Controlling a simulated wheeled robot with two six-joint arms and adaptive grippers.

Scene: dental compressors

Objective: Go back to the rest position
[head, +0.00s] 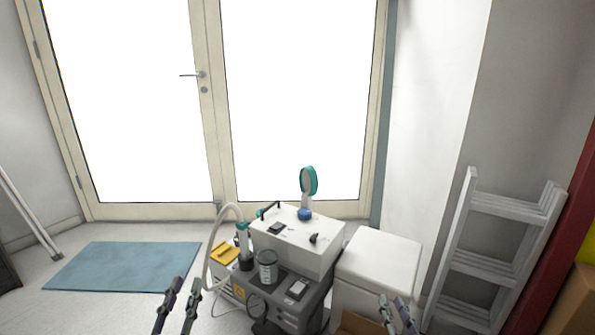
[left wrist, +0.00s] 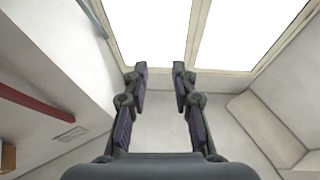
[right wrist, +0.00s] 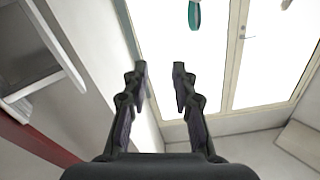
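My left gripper (head: 184,290) shows at the bottom of the head view, left of the dental compressor. Its two fingers stand apart with nothing between them, as the left wrist view (left wrist: 159,72) shows too. My right gripper (head: 394,302) is at the bottom right of the head view, in front of the white box. Its fingers are also apart and empty in the right wrist view (right wrist: 160,72). The dental compressor (head: 290,245) is a white and grey unit with a hose and a round teal-rimmed part (head: 309,181) on top. Neither gripper appears to touch it.
A white box (head: 380,258) stands right of the compressor, and a grey ladder (head: 490,262) leans further right. A cardboard box (head: 572,305) is at the right edge. A blue mat (head: 122,267) lies on the floor at left, before the glass doors (head: 209,110).

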